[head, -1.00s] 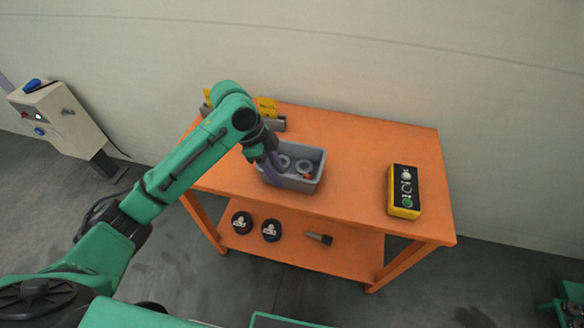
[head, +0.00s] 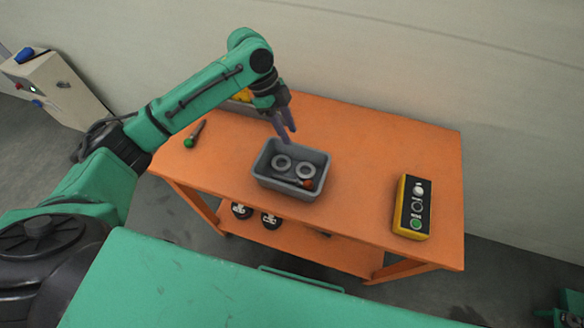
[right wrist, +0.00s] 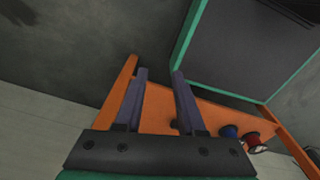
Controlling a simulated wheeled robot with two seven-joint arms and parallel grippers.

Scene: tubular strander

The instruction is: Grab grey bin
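The grey bin (head: 262,178) stands upright on the orange table (head: 370,160), left of its middle. Inside it lie two grey rings and a tool with a red-orange end. My left gripper (head: 286,136) is above the bin's far rim, its two fingers pointing down with a gap between them. It looks empty, and I cannot tell whether the tips touch the rim. My right gripper (right wrist: 157,72) shows only in the right wrist view, with its two fingers apart and nothing between them. The bin is not visible in that view.
A yellow and black button box (head: 412,207) stands on the right of the table. A green-tipped tool (head: 194,134) lies at the left edge. Yellow items sit behind my left arm. A control cabinet (head: 58,85) stands at left.

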